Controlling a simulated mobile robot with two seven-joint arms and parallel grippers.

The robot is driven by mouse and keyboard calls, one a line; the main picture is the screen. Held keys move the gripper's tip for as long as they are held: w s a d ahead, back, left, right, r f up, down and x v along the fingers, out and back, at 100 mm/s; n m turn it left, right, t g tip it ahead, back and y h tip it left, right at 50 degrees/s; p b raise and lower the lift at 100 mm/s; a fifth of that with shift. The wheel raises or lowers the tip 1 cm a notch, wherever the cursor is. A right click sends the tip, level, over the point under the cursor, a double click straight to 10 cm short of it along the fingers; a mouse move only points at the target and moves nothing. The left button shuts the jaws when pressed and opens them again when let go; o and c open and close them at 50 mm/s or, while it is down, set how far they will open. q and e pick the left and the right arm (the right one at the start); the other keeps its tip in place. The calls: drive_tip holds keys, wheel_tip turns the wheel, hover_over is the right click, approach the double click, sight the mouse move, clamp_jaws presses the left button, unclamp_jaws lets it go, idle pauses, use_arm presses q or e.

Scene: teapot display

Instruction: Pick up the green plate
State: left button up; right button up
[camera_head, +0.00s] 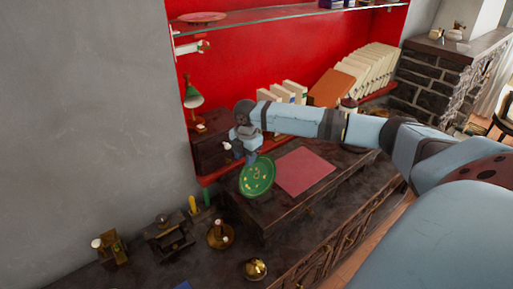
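The green plate (258,180) is round with yellowish marks on its face. It is tilted up on edge, facing me, in front of the left part of the low dark stand. My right gripper (251,157) reaches in from the right and points down at the plate's upper rim. Its fingers appear closed on that rim, though they are small and partly hidden. I cannot tell whether the plate's lower edge touches the stand. My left gripper is not in view.
A red mat (305,171) lies on the dark stand (325,200), right of the plate. Brass items (220,235) and a dark device (169,239) stand at the front left. A green lamp (194,96), books (369,73) and a glass shelf (270,17) are behind.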

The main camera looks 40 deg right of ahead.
sight(245, 167)
drive_tip(key=shift+w+f, duration=0.15)
drive_tip(key=shift+f, duration=1.8)
clamp_jaws()
drive_tip(key=shift+r, duration=0.15)
